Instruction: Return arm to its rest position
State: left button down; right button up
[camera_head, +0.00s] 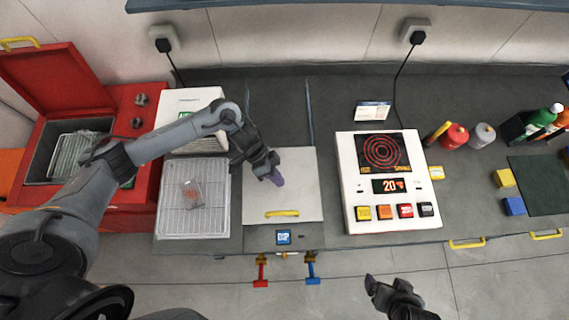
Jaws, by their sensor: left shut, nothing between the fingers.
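My left arm comes in from the left and crosses over the red machine and the wire rack. Its gripper (275,179) is shut and empty, fingers pointing down and right, above the pale square lid (303,193) with a yellow handle (282,213). I cannot tell how high it is above the lid. My right gripper (371,284) shows at the bottom edge, over the floor in front of the bench. Only its dark front part is in view, and I cannot tell whether it is open.
A red machine (150,100) with its lid raised stands at the left. A wire rack (210,215) holds a small clear packet (192,192). A white hotplate unit (350,160) reads 20. Red and grey canisters (455,136), bottles and coloured blocks (514,206) are at the right.

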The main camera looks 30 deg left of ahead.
pick_arm(q)
jog(key=w+d+r+t+p, duration=0.1)
jog(key=d+r+t+p, duration=0.55)
jog(key=d+r, duration=0.45)
jog(key=s+a+r+n+g+y+p, duration=0.1)
jog(key=s+a+r+n+y+p, duration=0.3)
jog(key=s+a, duration=0.9)
notch_tip(320, 180, up, 4)
jog(key=a+n+y, duration=0.1)
jog(key=n+y, duration=0.2)
jog(key=n, duration=0.1)
jog(key=shift+s+a+r+g, duration=0.25)
jog(key=shift+a+g, duration=0.1)
